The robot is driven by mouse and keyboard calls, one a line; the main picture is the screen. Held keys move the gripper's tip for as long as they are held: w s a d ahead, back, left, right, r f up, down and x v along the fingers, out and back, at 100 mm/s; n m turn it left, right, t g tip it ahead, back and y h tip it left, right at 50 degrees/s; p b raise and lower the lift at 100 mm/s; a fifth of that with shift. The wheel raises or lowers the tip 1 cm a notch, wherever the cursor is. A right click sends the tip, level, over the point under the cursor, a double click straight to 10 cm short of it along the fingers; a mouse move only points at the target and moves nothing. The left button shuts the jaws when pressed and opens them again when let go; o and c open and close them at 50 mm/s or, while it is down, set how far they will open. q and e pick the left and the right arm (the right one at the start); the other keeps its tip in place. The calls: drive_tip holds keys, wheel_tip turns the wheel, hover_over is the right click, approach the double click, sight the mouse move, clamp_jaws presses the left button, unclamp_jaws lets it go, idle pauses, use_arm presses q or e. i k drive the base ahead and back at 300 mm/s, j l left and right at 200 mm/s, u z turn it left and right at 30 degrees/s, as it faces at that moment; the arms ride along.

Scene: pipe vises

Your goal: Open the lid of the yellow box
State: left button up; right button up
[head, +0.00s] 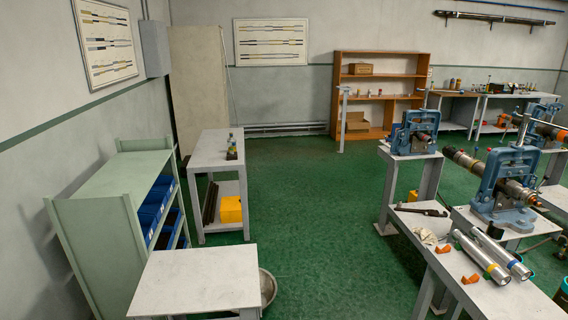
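A yellow box (231,209) sits on the low shelf under a narrow white table, left of the middle of the head view. It is small and far off, and I cannot tell whether its lid is shut. A smaller yellow object (412,196) shows at the right, partly hidden behind the workbench; I cannot tell what it is. Neither of my grippers is in view.
The narrow white table (210,150) has bottles on top. A white table (195,280) and green shelf unit (115,185) stand front left. Benches with blue pipe vises (505,180) fill the right. The green floor (310,220) between is clear.

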sight(228, 204)
drive_tip(key=i+l+z, duration=0.25)
drive_tip(key=i, duration=0.75)
drive_tip(key=i+l+z, duration=0.1)
drive_tip(key=i+z, duration=0.2)
drive_tip(key=i, duration=0.7)
drive_tip(key=i+l+u, duration=0.15)
drive_tip(key=i+u, duration=0.3)
drive_tip(key=i, duration=0.15)
drive_tip(key=i+l+u, duration=0.3)
drive_tip(key=i+u, duration=0.15)
drive_tip(key=i+l+u, duration=0.4)
drive_tip(key=i+l, duration=0.15)
drive_tip(key=i+l+u, duration=0.45)
drive_tip(key=l, duration=0.25)
